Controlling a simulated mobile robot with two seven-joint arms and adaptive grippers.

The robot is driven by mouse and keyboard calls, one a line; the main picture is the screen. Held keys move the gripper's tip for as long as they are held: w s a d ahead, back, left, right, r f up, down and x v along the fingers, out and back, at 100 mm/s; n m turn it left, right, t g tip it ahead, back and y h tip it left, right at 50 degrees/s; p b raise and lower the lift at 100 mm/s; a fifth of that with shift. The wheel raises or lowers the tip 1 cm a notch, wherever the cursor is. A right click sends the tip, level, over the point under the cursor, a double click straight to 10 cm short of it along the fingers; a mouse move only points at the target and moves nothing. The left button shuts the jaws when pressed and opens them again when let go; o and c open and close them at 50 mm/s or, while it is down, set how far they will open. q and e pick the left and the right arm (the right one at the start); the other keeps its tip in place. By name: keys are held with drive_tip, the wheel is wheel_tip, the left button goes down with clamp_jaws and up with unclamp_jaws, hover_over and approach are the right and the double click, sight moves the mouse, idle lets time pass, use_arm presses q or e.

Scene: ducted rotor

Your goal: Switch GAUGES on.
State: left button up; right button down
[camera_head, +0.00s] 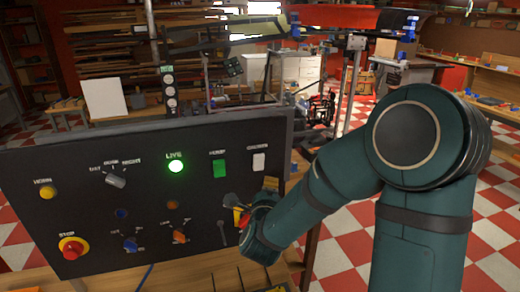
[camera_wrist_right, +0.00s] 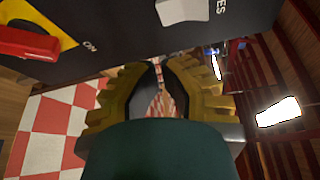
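A black control panel (camera_head: 60,150) stands in front of me. A white rocker switch (camera_head: 259,162) sits at its upper right under a small, blurred label. In the right wrist view a white rocker (camera_wrist_right: 183,10) shows at the top edge, beside letters ending in "ES". Which way it is tipped I cannot tell. My right gripper (camera_wrist_right: 161,64) has yellow fingers with their tips close together and nothing between them. In the head view it is partly hidden by its wrist, at the panel's right side below the white rocker, apart from it. My left gripper is out of view.
A red handle (camera_wrist_right: 28,43) on a yellow plate marked "ON" lies near my right gripper. A lit green lamp (camera_head: 176,166), green switch (camera_head: 219,168), red stop button (camera_head: 72,248) and several knobs share the panel. Open floor (camera_head: 345,255) lies to its right.

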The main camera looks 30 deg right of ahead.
sight(263, 162)
drive_tip(key=shift+w+d+r+p, duration=0.15)
drive_tip(key=shift+w+r, duration=0.15)
drive_tip(key=shift+w, duration=0.35)
drive_tip(key=shift+w+d+r+p, duration=0.15)
drive_tip(key=shift+w+r, duration=0.15)
drive_tip(key=shift+w, duration=0.35)
drive_tip(key=shift+w+d+r, duration=0.15)
drive_tip(key=shift+w+r, duration=0.15)
drive_tip(key=shift+w, duration=0.35)
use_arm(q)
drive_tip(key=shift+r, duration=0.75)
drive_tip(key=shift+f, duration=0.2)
use_arm(e)
drive_tip(key=shift+w, duration=0.2)
drive_tip(key=shift+w+d+r+b, duration=0.1)
drive_tip(key=shift+b, duration=0.25)
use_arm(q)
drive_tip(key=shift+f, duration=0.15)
use_arm(e)
drive_tip(key=shift+w+r, duration=0.1)
drive_tip(key=shift+w+d+r, duration=0.1)
drive_tip(key=shift+w+r, duration=0.05)
drive_tip(key=shift+w, duration=0.2)
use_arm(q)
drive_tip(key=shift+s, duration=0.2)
use_arm(e)
drive_tip(key=shift+w+r, duration=0.25)
drive_tip(key=shift+r, duration=0.35)
